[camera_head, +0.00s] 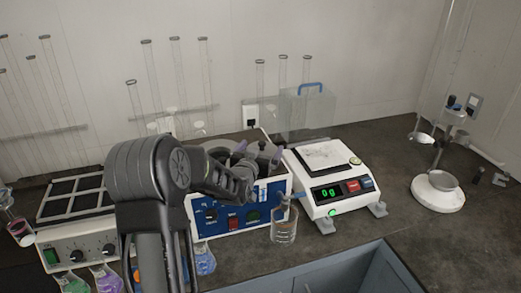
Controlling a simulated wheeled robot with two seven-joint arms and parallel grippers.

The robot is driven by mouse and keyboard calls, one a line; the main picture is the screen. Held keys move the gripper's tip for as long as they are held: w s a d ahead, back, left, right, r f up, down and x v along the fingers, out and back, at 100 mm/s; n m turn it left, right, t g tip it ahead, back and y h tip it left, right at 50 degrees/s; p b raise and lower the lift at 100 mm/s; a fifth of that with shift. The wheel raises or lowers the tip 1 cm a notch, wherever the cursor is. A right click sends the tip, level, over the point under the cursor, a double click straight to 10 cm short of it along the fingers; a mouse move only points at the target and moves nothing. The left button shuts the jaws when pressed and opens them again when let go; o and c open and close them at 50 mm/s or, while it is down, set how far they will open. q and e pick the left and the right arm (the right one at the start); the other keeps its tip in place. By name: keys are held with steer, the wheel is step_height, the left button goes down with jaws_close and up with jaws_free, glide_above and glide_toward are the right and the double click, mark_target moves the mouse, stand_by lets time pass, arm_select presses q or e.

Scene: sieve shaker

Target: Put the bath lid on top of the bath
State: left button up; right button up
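The bath, as far as I can tell, is the white box with a blue control panel (208,224) in the middle of the bench. My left arm crosses in front of it and hides much of its top. My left gripper (259,152) is over the bath's back right part, its two fingers apart with nothing visible between them. A clear box-shaped cover with a blue handle (322,113) stands at the back against the wall, right of the gripper and apart from it; it may be the bath lid. My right gripper is out of view.
A balance (325,180) reading 0 g stands right of the bath. A glass beaker (284,230) is in front of the bath. A white-based stand (438,198) is at right. A grey device (75,250) and colored flasks are at left. Thin glass tubes line the wall.

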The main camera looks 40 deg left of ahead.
arm_select(q)
steer(key=shift+r, duration=0.15)
steer(key=b+v, duration=0.2)
steer(key=v, duration=1)
steer(key=shift+d, duration=0.1)
